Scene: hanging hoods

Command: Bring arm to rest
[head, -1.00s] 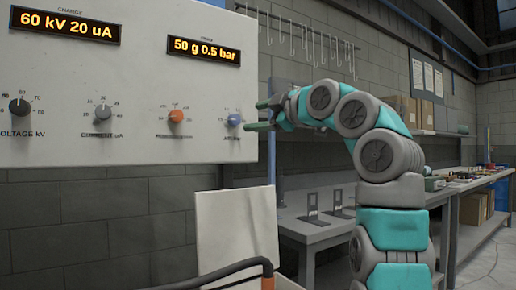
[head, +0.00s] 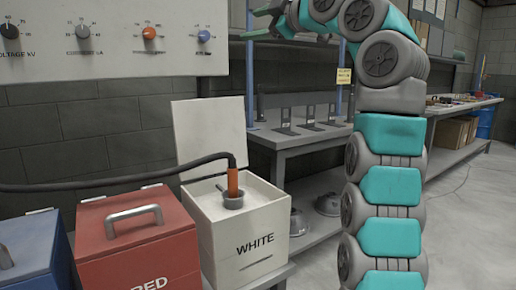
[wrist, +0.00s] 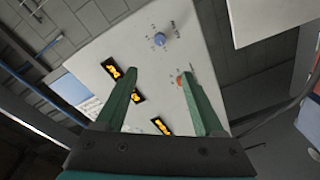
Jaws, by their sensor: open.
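My gripper (head: 258,22) is at the top of the head view, to the right of the control panel (head: 110,62) and apart from it. My arm rises at the right and bends over to the left. In the wrist view, the two green fingers of my gripper (wrist: 158,73) are spread with nothing between them. Beyond them is the panel (wrist: 205,42) with a blue knob (wrist: 160,39), an orange knob (wrist: 184,79) and lit displays.
A white box (head: 212,248) marked WHITE has its lid up and a cup with an orange-handled tool on a black hose inside. A red box (head: 140,262) and a blue box (head: 30,255) stand left. A grey bench (head: 300,138) is behind my arm.

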